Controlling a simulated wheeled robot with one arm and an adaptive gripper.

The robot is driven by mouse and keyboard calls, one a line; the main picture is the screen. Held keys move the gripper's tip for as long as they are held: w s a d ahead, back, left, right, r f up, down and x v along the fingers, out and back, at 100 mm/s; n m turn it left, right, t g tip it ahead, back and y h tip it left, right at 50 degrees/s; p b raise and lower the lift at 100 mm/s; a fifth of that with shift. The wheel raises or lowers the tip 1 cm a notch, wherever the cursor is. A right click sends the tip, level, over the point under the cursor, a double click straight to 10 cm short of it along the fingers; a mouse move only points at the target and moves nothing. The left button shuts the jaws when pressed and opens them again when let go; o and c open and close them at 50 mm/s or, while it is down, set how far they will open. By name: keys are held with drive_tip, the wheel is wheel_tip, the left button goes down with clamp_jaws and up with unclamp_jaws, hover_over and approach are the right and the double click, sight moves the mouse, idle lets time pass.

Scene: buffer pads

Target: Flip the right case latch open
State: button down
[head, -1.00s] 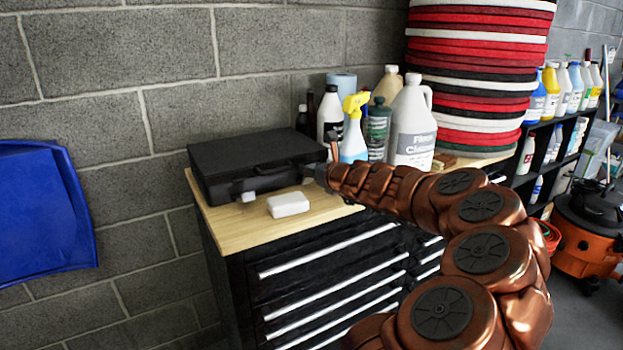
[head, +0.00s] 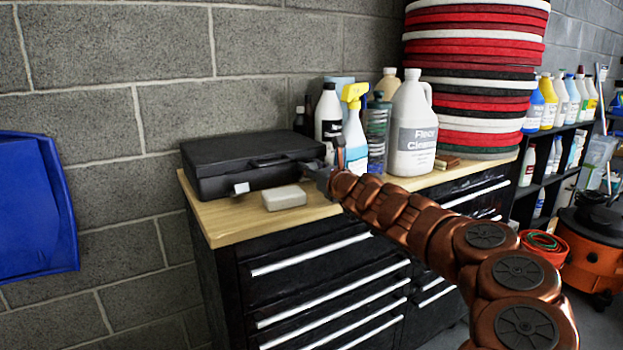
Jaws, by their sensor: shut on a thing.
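The black case (head: 225,160) lies closed on the wooden top of the drawer cabinet, its handle side facing me. The left latch (head: 241,188) shows as a small light tab sticking out at the case's front left. My gripper (head: 314,170) is at the right end of the case's front. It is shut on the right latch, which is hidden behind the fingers. The latch's exact angle cannot be made out.
A pale soap-like block (head: 284,198) lies on the wooden top (head: 235,226) in front of the case. A yellow-topped spray bottle (head: 355,140) and a white jug (head: 410,135) stand close behind my gripper. Stacked round pads (head: 475,80) rise at the right.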

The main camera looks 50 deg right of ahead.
sight(313, 167)
idle(0.3)
drive_tip(key=c, duration=1)
unclamp_jaws()
drive_tip(key=shift+s+f, duration=0.1)
drive_tip(key=shift+c, duration=0.2)
drive_tip(key=shift+r, duration=5)
